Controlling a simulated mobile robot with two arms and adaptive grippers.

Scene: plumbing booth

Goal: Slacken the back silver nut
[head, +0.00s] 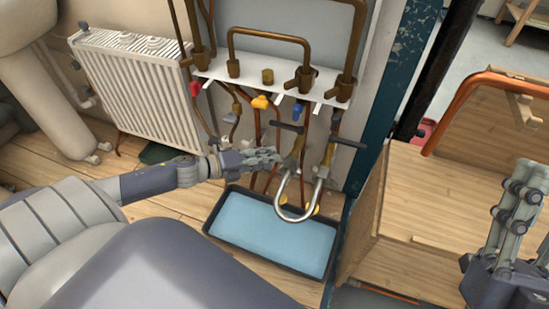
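A U-shaped silver pipe (300,212) hangs below the pipe board, with brass-coloured fittings at its upper ends. A small grey piece (229,117) shows on the thin pipes to its left. I cannot tell which part is the back silver nut; it is too small or hidden. My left gripper (272,156) reaches in from the left, with its fingertips close to the left brass fitting (293,160). I cannot tell whether it touches it or how far its fingers are apart. My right gripper (523,190) is at the far right, above the wooden box, away from the pipes.
A blue-bottomed tray (270,232) with a dark rim lies on the wooden floor below the pipes. A wooden box (420,215) stands at the right. A white radiator (140,90) is at the left. Red, yellow and blue valve handles (261,102) hang under the white pipe board (213,70).

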